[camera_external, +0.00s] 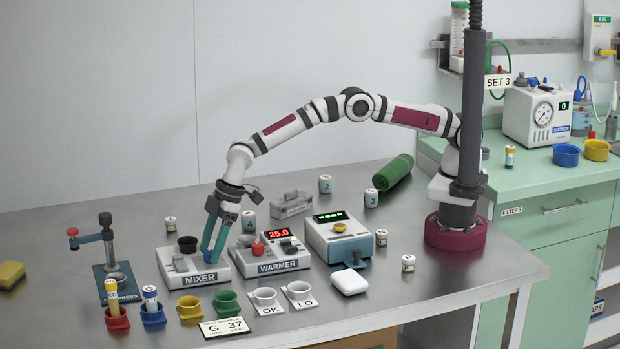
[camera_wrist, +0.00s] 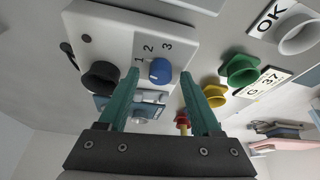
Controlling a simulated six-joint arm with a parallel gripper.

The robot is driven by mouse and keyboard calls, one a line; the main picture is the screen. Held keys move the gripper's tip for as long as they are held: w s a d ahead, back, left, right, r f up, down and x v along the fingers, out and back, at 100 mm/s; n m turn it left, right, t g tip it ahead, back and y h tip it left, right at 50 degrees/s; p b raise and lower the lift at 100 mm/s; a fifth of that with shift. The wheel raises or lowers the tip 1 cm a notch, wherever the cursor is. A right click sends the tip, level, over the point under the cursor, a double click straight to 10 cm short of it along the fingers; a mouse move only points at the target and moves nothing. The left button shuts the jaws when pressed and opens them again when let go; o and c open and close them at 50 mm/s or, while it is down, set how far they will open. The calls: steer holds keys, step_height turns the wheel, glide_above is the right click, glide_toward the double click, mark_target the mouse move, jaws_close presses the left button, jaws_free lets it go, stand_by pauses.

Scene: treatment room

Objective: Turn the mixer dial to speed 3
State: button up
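The mixer (camera_external: 195,268) is a white box with a front label on the steel table. Its blue dial (camera_wrist: 160,71) shows in the wrist view beside the printed numbers 1, 2 and 3. Which number the dial points to is too small to tell. My gripper (camera_external: 212,250) has green fingers and reaches down at the mixer's right part. In the wrist view my gripper (camera_wrist: 162,80) is open, with a finger on each side of the dial and gaps between. In the external view the fingers partly hide the dial (camera_external: 210,258).
A black cup (camera_external: 187,244) sits on the mixer's top. The warmer (camera_external: 275,259) with a red display stands close on the right. Red, blue, yellow and green cups, including the green cup (camera_external: 226,303), stand in front.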

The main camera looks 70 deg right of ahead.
jaws_close()
stand_by(0.3)
steer(key=m, duration=0.2)
steer(key=m+t+h, duration=0.1)
steer(key=m, duration=0.1)
steer(key=shift+s+a+m+h, duration=0.1)
steer(key=shift+m+h, duration=0.2)
steer(key=shift+m, duration=0.1)
steer(key=m+h, duration=0.1)
steer(key=m, duration=0.1)
steer(key=m+h, duration=0.1)
steer(key=m, duration=0.2)
steer(key=shift+a+m+t, duration=0.1)
steer(key=shift+m+t, duration=0.2)
steer(key=shift+t, duration=0.1)
steer(key=shift+o, duration=0.2)
jaws_free()
